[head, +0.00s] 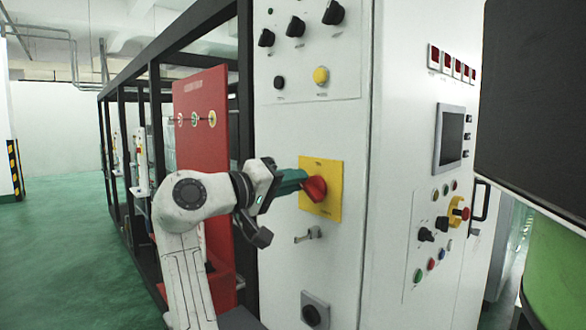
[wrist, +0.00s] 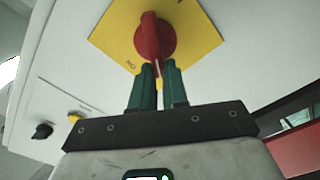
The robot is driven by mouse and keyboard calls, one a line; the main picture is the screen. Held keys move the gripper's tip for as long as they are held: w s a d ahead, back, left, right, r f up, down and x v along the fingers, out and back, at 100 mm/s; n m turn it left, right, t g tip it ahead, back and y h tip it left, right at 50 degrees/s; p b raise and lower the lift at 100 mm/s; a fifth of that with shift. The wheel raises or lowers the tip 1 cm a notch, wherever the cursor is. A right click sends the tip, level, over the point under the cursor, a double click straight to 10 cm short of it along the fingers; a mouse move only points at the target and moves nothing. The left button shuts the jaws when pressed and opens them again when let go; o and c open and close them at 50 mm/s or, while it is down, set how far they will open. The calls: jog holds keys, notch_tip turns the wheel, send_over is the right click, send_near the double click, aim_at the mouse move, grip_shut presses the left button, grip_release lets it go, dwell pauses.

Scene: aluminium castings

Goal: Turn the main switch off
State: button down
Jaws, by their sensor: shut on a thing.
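The main switch is a red rotary handle (head: 315,189) on a yellow square plate (head: 333,172), on the front of a white cabinet. In the wrist view the red handle (wrist: 154,38) stands at the top middle on its yellow plate (wrist: 205,42), its grip running roughly up and down in that picture. My gripper (head: 302,180) reaches it from the left. In the wrist view my gripper's green fingers (wrist: 158,68) are close together, shut on the lower end of the handle's grip. The fingers hide part of that grip.
Black knobs (head: 266,38) and a yellow button (head: 321,75) are above the switch. A small metal latch (head: 308,234) and a black knob (head: 315,312) are below. A red panel (head: 201,110) stands behind my arm. A dark box (head: 535,100) blocks the right.

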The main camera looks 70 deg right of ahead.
jog(key=shift+w+n+p, duration=0.15)
jog(key=shift+n+p, duration=0.15)
jog(key=shift+n, duration=0.2)
jog(key=c, duration=1.1)
grip_release()
jog(key=shift+f, duration=0.1)
jog(key=shift+c, duration=0.2)
jog(key=b+v, duration=0.2)
jog(key=v, duration=0.8)
jog(key=shift+a, duration=0.3)
jog(key=shift+w, duration=0.15)
